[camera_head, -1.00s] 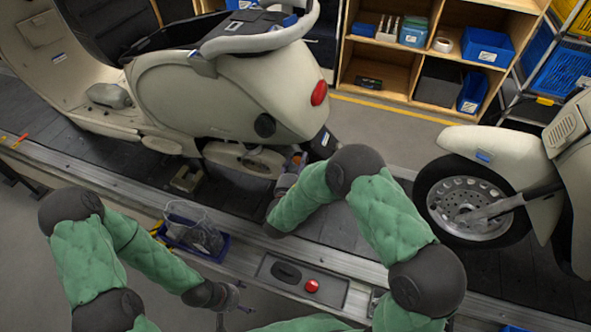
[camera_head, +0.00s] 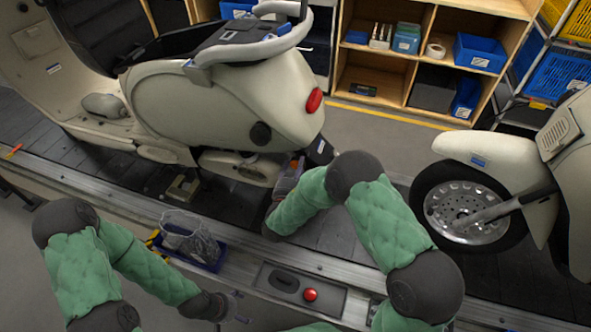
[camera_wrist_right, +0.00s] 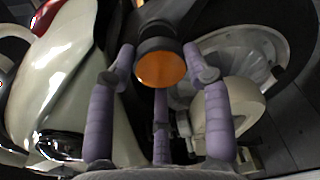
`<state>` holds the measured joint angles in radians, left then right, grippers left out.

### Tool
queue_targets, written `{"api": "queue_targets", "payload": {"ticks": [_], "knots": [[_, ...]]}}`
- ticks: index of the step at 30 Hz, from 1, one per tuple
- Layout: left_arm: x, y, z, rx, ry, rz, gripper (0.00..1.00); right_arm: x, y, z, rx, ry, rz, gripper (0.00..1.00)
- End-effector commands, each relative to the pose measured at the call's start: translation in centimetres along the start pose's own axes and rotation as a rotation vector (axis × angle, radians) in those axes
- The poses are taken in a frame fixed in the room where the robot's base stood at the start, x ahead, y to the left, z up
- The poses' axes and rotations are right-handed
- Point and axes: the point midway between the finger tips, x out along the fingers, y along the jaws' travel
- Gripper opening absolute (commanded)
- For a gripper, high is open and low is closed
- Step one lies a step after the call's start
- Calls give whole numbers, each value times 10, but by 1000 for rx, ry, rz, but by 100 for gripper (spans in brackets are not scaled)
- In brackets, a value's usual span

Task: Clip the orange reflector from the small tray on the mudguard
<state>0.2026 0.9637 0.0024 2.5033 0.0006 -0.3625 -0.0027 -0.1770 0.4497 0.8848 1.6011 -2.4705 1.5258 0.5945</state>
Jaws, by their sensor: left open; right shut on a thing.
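The orange reflector (camera_wrist_right: 162,70) is round, in a dark housing, between the purple fingers of my right gripper (camera_wrist_right: 163,82), which is shut on it. The dark mudguard (camera_head: 320,150) hangs at the rear of the cream scooter. In the right wrist view a dark part meets the reflector's housing from above; I cannot tell whether they touch. In the head view my right gripper (camera_head: 289,178) is below the scooter's tail, partly hidden by its arm. The small blue tray (camera_head: 212,264) at the conveyor's near edge holds a clear bag. My left gripper (camera_head: 238,308) is open, right of and below the tray.
The cream scooter (camera_head: 220,100) stands on the dark slat conveyor, its red tail light (camera_head: 314,100) above my right gripper. A second scooter's front wheel (camera_head: 462,205) is to the right. A panel with a red button (camera_head: 310,294) lies on the near rail. Shelves (camera_head: 425,50) stand behind.

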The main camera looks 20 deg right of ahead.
Motion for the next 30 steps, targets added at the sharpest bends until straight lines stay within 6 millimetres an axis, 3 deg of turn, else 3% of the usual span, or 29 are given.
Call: {"api": "queue_targets", "payload": {"ticks": [30], "knots": [[18,-6,-1,0,0,0,81,26,0,3,1,-1,0,28]]}}
